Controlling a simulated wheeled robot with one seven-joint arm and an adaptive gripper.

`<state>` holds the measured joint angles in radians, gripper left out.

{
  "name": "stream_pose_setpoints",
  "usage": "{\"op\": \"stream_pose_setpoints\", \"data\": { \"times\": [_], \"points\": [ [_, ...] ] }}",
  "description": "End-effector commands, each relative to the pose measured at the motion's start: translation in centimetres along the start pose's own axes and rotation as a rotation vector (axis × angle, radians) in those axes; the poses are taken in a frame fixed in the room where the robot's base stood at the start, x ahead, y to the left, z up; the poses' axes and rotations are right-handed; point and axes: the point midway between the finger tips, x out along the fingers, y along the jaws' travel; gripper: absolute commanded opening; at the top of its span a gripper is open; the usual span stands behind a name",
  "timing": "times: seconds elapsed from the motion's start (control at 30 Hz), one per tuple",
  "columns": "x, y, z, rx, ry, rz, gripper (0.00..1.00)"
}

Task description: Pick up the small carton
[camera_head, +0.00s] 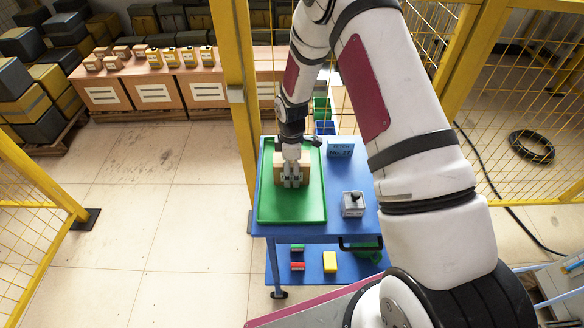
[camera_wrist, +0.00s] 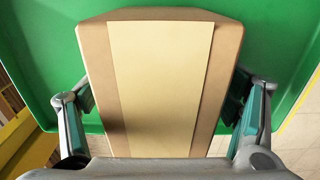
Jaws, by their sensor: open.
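The small carton (camera_head: 286,164) is a tan box standing on the green tray (camera_head: 312,208) on the blue cart. In the wrist view the carton (camera_wrist: 160,80) fills the middle, with a pale yellow label strip down its face. My gripper (camera_head: 292,182) is at the carton, with its fingers in front of the carton's near part in the head view. In the wrist view my gripper (camera_wrist: 165,125) is open, with one finger on each side of the carton. Narrow gaps seem to show beside the carton, but contact is hard to judge. The carton's underside is hidden.
The blue cart (camera_head: 345,222) also holds a grey box with a black knob (camera_head: 353,204) and a blue box (camera_head: 340,148) right of the tray. Yellow fence posts (camera_head: 236,80) stand close on the left. Small items lie on the lower shelf.

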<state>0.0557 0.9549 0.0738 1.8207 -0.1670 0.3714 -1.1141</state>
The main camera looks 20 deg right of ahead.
Motion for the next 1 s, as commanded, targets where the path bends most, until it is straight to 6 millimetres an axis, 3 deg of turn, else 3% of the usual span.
{"op": "stream_pose_setpoints", "data": {
  "times": [0.17,0.47,0.77,1.0],
  "points": [
    [0.0,0.0,0.0,0.0,0.0,0.0,0.82],
    [0.0,0.0,0.0,0.0,0.0,0.0,0.17],
    [-0.2,0.1,0.0,0.0,0.0,0.001,0.17],
    [-1.6,0.1,0.0,0.001,0.001,0.001,0.17]
  ]
}}
